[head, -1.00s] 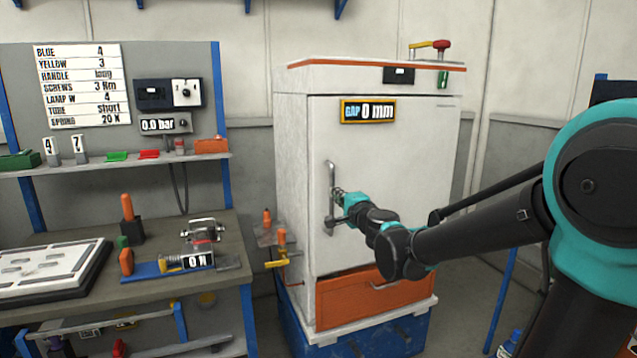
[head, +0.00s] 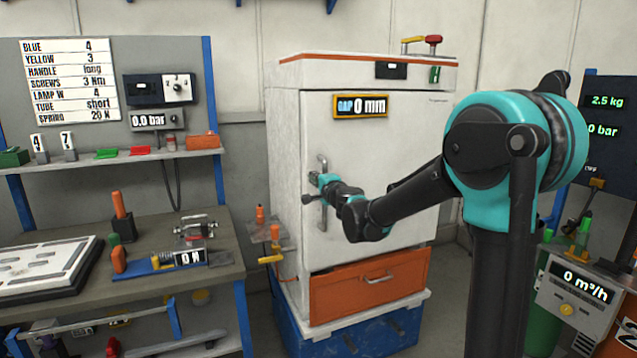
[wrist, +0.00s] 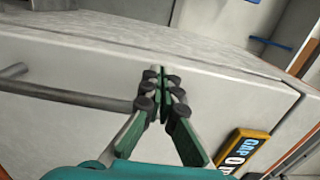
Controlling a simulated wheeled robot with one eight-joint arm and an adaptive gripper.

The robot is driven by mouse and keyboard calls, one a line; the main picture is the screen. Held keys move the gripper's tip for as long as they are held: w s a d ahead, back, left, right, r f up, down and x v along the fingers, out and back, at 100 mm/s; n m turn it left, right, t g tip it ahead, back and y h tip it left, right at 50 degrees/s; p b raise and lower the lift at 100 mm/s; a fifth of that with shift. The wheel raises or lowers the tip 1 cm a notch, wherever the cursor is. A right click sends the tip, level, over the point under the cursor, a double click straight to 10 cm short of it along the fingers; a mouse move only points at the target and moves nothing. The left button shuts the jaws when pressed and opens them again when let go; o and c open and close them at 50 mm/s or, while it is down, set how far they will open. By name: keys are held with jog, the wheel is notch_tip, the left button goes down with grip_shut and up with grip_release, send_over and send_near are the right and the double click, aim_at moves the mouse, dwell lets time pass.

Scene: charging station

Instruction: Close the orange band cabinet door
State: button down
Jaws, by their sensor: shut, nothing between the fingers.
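The white cabinet door (head: 385,150) stands flush with its frame under an orange band (head: 330,57). Its gap sign (head: 360,106) reads 0 mm and also shows in the wrist view (wrist: 240,150). A grey vertical handle (head: 322,163) is on the door's left side, partly hidden by my gripper. My gripper (head: 310,189) is shut and empty at the handle. In the wrist view its fingertips (wrist: 162,85) are together beside the handle bar (wrist: 75,95), near the door face. I cannot tell whether they touch either.
An orange drawer (head: 368,286) is under the door, above a blue base (head: 350,335). A workbench (head: 215,255) with tools and a shelf (head: 110,160) stands left. Meter panels (head: 575,285) stand at the right, close to my arm.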

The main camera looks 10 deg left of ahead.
jog(key=shift+w+a, duration=0.35)
jog(key=shift+w, duration=0.25)
